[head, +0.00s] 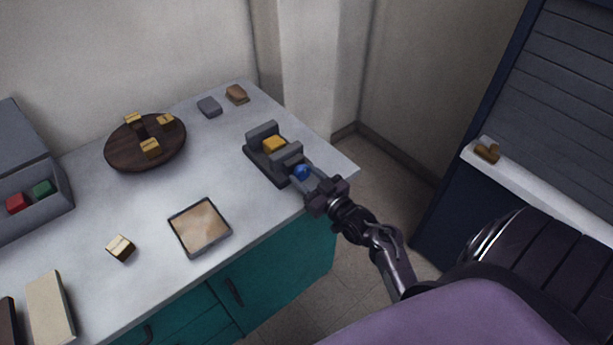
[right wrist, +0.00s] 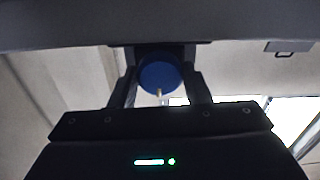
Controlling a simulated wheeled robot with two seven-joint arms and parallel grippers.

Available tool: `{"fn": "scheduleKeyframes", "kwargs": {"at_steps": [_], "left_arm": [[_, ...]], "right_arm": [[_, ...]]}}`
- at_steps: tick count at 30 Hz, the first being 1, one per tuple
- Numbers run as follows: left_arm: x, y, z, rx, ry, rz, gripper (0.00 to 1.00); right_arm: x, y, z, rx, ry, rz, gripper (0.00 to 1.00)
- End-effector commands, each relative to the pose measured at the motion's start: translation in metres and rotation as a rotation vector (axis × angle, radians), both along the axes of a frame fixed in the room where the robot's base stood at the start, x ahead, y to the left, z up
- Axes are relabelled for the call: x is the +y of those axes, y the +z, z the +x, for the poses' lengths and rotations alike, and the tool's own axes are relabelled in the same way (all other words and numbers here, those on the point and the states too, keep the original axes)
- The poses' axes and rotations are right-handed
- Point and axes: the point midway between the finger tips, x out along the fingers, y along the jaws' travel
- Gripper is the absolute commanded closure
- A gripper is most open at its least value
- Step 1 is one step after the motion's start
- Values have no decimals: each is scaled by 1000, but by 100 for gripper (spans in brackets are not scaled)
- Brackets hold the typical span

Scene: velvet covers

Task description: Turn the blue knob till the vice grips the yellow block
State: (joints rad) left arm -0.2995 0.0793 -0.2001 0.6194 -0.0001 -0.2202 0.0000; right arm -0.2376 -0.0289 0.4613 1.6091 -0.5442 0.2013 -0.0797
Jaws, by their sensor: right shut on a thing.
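The grey vice (head: 266,167) stands on the worktop near its right corner. The yellow block (head: 273,144) sits between the vice's jaws; whether both jaws touch it is too small to tell. The blue knob (head: 302,172) is on the vice's near right end. My right gripper (head: 308,178) is at the knob, and its fingers are shut on it. In the right wrist view the blue knob (right wrist: 160,75) shows between the two fingers, with a small pale pointer on its face. My left gripper is not in view.
A round dark board (head: 128,157) with several yellow-topped blocks stands at the back left. A shallow tray (head: 200,248) and a small block (head: 121,247) lie in front. A grey box (head: 66,196) with a red and a green item is at far left.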

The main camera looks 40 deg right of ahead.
Motion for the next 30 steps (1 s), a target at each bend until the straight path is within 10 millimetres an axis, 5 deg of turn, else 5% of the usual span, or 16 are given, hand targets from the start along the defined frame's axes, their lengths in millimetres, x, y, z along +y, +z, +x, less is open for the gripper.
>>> {"fn": "scheduleKeyframes", "kwargs": {"at_steps": [14,30], "left_arm": [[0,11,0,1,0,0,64],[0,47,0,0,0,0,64]], "right_arm": [[0,2,0,10,0,114,80],[0,4,1,45,0,594,80]]}}
